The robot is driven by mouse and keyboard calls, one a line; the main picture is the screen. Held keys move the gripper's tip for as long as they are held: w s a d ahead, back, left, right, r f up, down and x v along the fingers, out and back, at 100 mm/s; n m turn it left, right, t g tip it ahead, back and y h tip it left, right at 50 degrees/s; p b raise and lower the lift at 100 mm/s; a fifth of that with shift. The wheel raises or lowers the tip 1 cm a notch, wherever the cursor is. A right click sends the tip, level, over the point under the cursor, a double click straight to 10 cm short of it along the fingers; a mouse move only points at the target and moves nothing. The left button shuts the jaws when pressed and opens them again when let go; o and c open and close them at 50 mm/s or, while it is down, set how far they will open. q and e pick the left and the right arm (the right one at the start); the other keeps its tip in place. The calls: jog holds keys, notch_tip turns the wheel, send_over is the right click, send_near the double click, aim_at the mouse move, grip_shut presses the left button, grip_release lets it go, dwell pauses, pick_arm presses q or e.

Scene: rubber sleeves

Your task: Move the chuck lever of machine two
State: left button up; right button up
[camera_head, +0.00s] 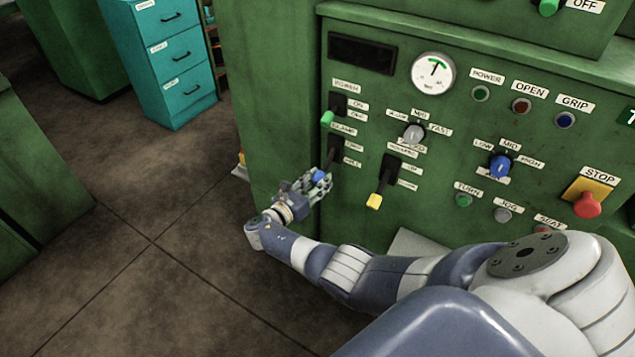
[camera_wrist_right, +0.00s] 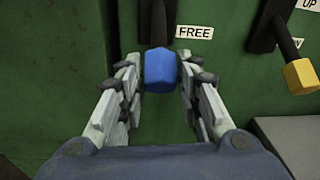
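The machine's front panel (camera_head: 450,190) carries several levers. A lever with a blue tip (camera_head: 318,175) is at the panel's left side, below a green-tipped lever; I take it for the chuck lever, though its heading is too small to read. It points down. In the right wrist view its blue tip (camera_wrist_right: 160,70) is beside a label reading FREE. My right gripper (camera_head: 318,184) is at this lever, with one finger on each side of the tip in the right wrist view (camera_wrist_right: 160,85). I cannot tell whether the fingers press on it. My left gripper is not in view.
A yellow-tipped lever (camera_head: 374,201) is just right of my right gripper, and the green-tipped lever (camera_head: 327,118) is just above. A red stop button (camera_head: 587,205) and several knobs are farther right.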

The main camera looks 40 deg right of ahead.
jog(key=shift+o, duration=0.4)
jog(key=v, duration=1.2)
